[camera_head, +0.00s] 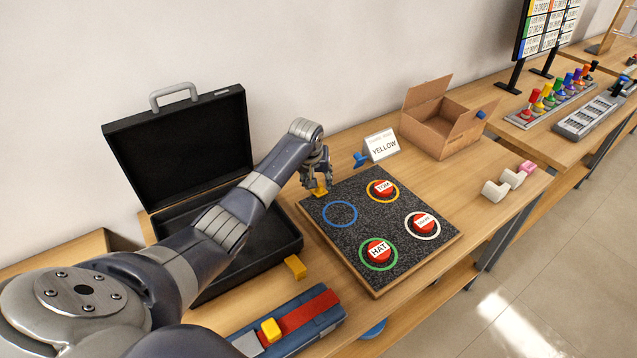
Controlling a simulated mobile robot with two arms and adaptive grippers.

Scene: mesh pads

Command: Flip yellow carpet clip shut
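A dark speckled carpet square (345,240) lies on a wooden board on the table. A small yellow piece (320,190), possibly the yellow carpet clip, sits at the carpet's far left corner. My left gripper (318,184) points down right over this piece, and its fingers partly hide it. I cannot tell whether the fingers grip it or whether the clip is open or shut. Another yellow piece (294,267) lies on the table by the carpet's left edge. A white card reading YELLOW (383,145) stands behind the carpet. My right gripper is not in view.
Red labelled buttons (378,251) and coloured rings lie on the carpet. An open black case (180,150) stands left, partly behind my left arm. An open cardboard box (440,125) is at the back. A blue-and-red tool (310,318) with a yellow block (270,330) lies in front.

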